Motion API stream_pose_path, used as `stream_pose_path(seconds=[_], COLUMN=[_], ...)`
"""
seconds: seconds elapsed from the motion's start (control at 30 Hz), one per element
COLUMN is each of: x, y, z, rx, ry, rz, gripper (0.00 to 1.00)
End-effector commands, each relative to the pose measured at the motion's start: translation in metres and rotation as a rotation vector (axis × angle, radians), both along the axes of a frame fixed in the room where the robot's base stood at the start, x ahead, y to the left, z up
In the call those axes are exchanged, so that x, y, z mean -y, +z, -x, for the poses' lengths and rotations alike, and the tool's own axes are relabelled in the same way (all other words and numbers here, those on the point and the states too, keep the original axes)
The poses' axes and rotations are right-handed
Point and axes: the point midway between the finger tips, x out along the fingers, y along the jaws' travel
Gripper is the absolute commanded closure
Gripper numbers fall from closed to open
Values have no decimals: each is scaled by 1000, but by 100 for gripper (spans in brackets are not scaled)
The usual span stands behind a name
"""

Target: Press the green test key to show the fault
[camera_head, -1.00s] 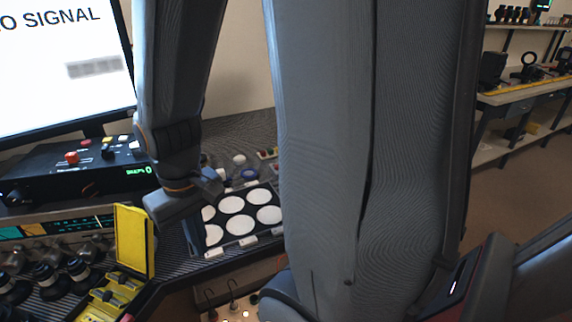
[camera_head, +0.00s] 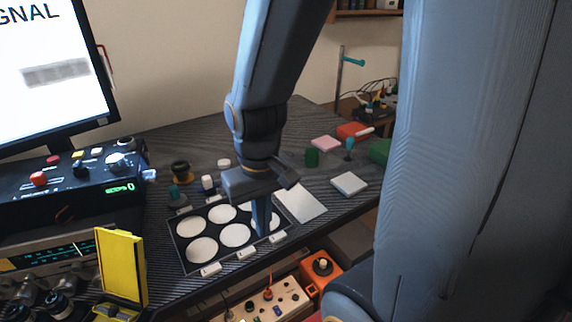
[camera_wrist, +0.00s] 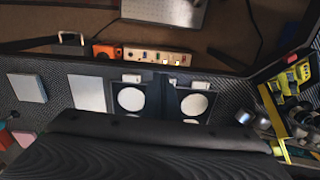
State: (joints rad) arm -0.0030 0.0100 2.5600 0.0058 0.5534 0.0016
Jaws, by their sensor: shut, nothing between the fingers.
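My gripper (camera_head: 262,218) points down, shut and empty, over the right part of a black tray with white round pads (camera_head: 201,250). The gap between fingertips and tray cannot be judged. A black control box (camera_head: 66,186) stands at the left below the monitor. It has a red knob (camera_head: 39,179), small yellow and white keys, a silver dial (camera_head: 119,161) and a green lit display (camera_head: 120,189). I cannot make out a green key on it. The monitor (camera_head: 45,75) is partly cut off and reads "GNAL". In the wrist view, a dark finger shape (camera_wrist: 172,97) covers the tray's middle.
A yellow upright panel (camera_head: 121,265) stands at the front left. A box with sockets (camera_head: 265,303) and an orange box (camera_head: 321,271) sit below the front edge. My arm hides the right side.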

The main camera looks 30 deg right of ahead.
Motion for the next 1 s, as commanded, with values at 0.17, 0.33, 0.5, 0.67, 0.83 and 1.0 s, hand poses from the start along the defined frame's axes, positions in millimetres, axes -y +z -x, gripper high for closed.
stream_pose_path(seconds=[0.17, 0.33, 0.5, 0.67, 0.83, 1.0], x=[0, 15, 59, 110, 157, 188], y=[0, 6, 19, 28, 29, 22], z=[0, -26, -100, -183, -252, -294], rx=[1, 44, 163, 277, 363, 419], ry=[3, 122, 500, 996, 1524, 1962], rz=[1, 30, 139, 306, 517, 731], gripper=[100, 100, 100, 100, 100, 100])
